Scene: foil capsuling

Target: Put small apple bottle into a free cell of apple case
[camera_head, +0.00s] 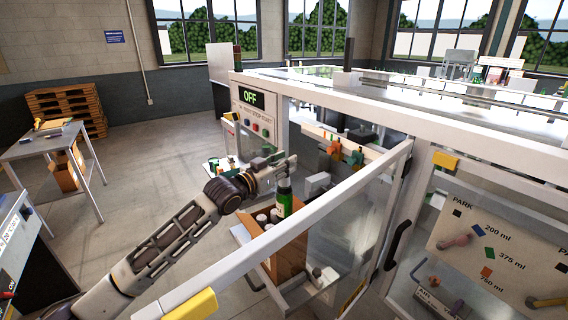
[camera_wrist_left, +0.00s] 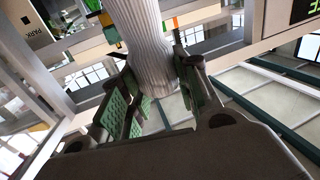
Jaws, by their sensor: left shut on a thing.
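My left gripper (camera_head: 284,167) is shut on the top of a small dark green bottle (camera_head: 284,204), which hangs upright below it. In the left wrist view the gripper's green-padded fingers (camera_wrist_left: 158,95) close around a pale ribbed neck or capsule (camera_wrist_left: 148,45). The brown apple case (camera_head: 290,255) is directly under and around the bottle in the head view. Several pale bottle tops (camera_head: 262,219) show inside the case. I cannot tell how far the bottle's base is inside a cell. My right gripper is not in view.
A clear guard panel with a white frame (camera_head: 310,205) runs close in front of the case and my left arm. The machine's control panel (camera_head: 254,118) reads OFF behind. A table (camera_head: 40,148) and stacked pallets (camera_head: 66,105) stand left, with open floor between.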

